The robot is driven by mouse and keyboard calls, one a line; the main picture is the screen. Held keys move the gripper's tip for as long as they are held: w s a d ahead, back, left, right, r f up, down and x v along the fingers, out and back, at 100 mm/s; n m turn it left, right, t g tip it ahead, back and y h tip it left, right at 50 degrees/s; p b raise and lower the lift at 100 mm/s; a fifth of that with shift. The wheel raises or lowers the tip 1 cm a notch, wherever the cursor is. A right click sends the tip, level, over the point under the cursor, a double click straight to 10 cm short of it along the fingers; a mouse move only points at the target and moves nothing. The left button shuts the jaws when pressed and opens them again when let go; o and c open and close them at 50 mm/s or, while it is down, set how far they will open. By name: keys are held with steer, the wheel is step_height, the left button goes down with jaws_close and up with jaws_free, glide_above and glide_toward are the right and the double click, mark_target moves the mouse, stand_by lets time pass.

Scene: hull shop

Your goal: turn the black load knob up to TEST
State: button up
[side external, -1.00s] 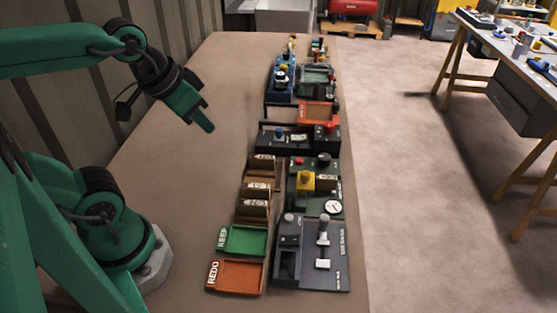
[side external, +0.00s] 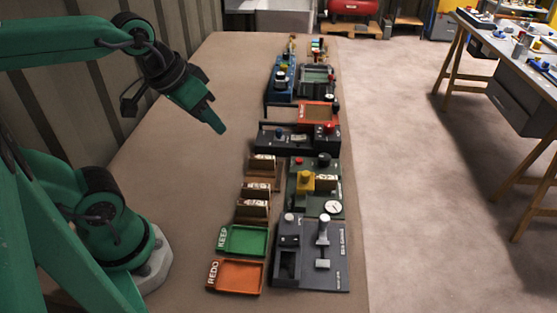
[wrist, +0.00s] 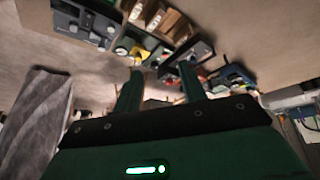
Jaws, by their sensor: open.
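My gripper (side external: 214,120) hangs in the air over the bare left part of the bench, left of the row of devices and touching nothing. In the wrist view my gripper's two fingers (wrist: 162,82) stand apart with nothing held between them. A black knob (side external: 324,160) sits on the far right part of a dark green unit (side external: 297,205), which also has a red button, a yellow block and a white dial. Another dark knob (side external: 336,106) is beside an orange-red panel. The lettering is too small to tell which is the load knob or where it points.
A green KEEP tray (side external: 242,254) and an orange REDO tray (side external: 236,291) lie at the near end. Brown card holders (side external: 252,218) stand left of the green unit. A grey unit with a lever (side external: 338,275) is nearest. The bench's left side is clear.

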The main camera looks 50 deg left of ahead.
steer(key=w+r+n+g, duration=0.1)
steer(key=w+n, duration=0.5)
steer(key=w, duration=0.2)
steer(key=n+g, duration=0.4)
steer(key=n, duration=1.4)
glide_above(325, 157)
steer(key=f, duration=1.4)
steer(key=shift+s+f, duration=0.3)
steer(key=shift+f, duration=0.05)
steer(key=shift+w+f, duration=0.25)
steer(key=shift+f, duration=0.2)
steer(key=shift+f, duration=3.9)
steer(key=shift+c, duration=0.2)
